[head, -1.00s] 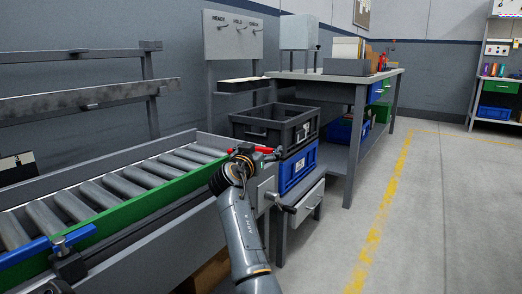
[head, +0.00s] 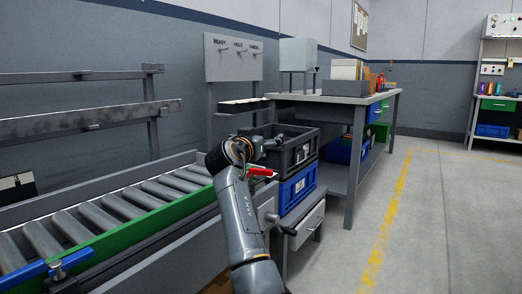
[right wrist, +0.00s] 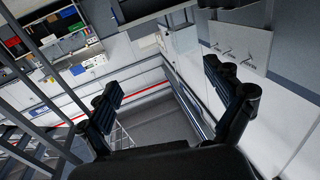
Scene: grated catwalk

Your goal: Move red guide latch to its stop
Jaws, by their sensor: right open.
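The red guide latch (head: 262,172) shows in the head view as a short red bar near the right end of the roller conveyor. My right arm hides its left part. My right gripper (head: 275,142) is open, above and beyond the latch, in front of the dark crate, apart from the latch. In the right wrist view the two fingers of my right gripper (right wrist: 170,105) are spread with nothing between them. I cannot make out the latch in the right wrist view. My left gripper is not in view.
The conveyor (head: 110,240) has a green side rail and a blue latch (head: 57,266) at lower left. A dark crate (head: 300,150) sits on a blue crate (head: 297,188). A workbench (head: 340,98) stands behind. The floor at right is clear.

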